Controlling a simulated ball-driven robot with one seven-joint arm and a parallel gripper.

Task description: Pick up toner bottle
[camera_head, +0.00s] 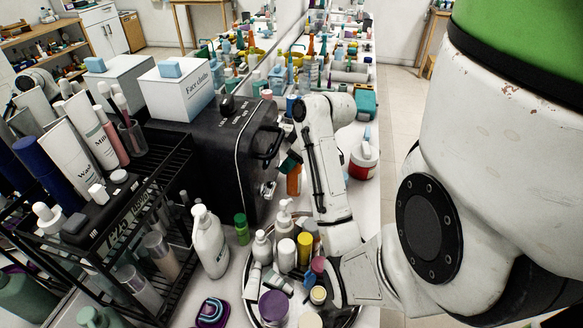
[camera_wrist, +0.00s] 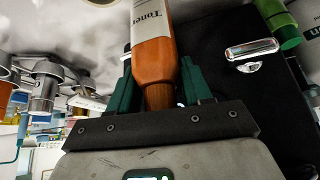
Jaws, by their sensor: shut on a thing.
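The toner bottle (camera_wrist: 153,55) is orange-brown with a white label reading "Toner". In the wrist view it lies between the two green fingers of my gripper (camera_wrist: 157,84), which are shut on it near its narrower end. In the head view the orange bottle (camera_head: 294,182) is upright below my gripper (camera_head: 290,163), just right of the black case. The fingers are small and partly hidden there. I cannot tell whether the bottle's base touches the counter.
The black case (camera_head: 215,150) with a handle stands close on the left. A round tray (camera_head: 249,290) crowded with bottles and jars is in front. A red-and-white jar (camera_head: 363,160) and a teal box (camera_head: 365,103) stand to the right. A black wire rack (camera_head: 184,180) fills the left.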

